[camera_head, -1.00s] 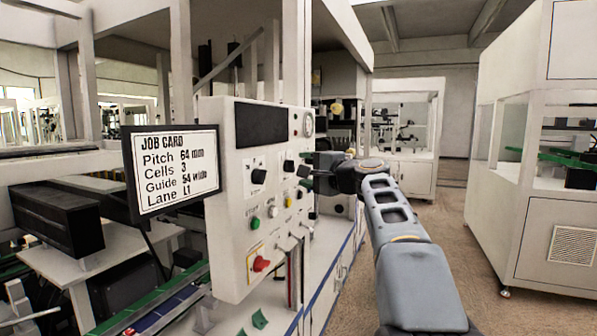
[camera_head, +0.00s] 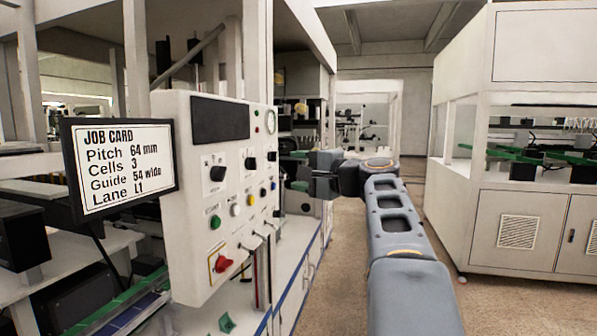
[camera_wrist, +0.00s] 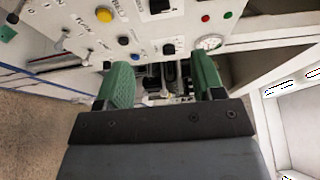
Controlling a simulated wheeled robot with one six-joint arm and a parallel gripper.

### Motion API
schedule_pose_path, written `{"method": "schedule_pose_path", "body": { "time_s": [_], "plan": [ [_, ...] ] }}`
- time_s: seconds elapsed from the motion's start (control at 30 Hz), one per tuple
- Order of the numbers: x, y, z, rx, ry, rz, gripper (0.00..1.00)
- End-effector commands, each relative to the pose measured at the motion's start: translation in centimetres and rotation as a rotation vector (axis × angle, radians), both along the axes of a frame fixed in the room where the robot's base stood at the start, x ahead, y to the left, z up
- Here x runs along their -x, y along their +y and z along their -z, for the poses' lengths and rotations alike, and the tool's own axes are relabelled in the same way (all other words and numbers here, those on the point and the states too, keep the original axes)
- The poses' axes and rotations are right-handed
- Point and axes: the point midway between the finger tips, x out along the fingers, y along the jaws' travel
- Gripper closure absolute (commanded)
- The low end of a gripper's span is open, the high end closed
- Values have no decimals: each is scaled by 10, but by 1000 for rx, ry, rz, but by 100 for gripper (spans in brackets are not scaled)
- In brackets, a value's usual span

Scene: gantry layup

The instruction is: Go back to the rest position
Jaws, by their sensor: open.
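My gripper (camera_wrist: 162,85) shows in the wrist view with its two green fingers apart and nothing between them. Beyond the fingers is the control panel (camera_wrist: 135,25), with a yellow button, dark knobs and a round gauge. In the head view my gripper (camera_head: 304,171) is small and partly dark at the end of my outstretched arm. It is just right of the control panel (camera_head: 185,245) and appears apart from it.
A job card screen (camera_head: 119,168) stands left of the panel. A white enclosed machine (camera_head: 486,225) stands at the right. Bare floor (camera_head: 520,308) lies between it and the bench with blue edging. A glazed machine (camera_head: 368,110) stands at the back.

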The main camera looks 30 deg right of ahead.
Motion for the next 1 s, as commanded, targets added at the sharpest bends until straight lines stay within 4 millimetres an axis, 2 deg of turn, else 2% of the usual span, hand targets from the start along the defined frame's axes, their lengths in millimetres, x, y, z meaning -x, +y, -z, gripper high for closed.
{"method": "schedule_pose_path", "body": {
  "time_s": [0.3, 0.37, 0.47, 0.57, 0.6, 0.7, 0.8, 0.9, 1.0],
  "plan": [
    [-1, -1, 1, 20, -3, 8, 38],
    [-2, -5, 10, 59, 23, 25, 38],
    [-6, -16, 51, 129, 128, 60, 38],
    [-1, -19, 111, 260, 310, 76, 38],
    [5, -9, 135, 339, 399, 55, 38],
    [31, 25, 186, 571, 601, -55, 38],
    [70, 63, 221, 832, 747, -221, 38],
    [113, 96, 240, 1095, 821, -409, 38],
    [146, 119, 245, 1290, 826, -555, 38]
  ]
}}
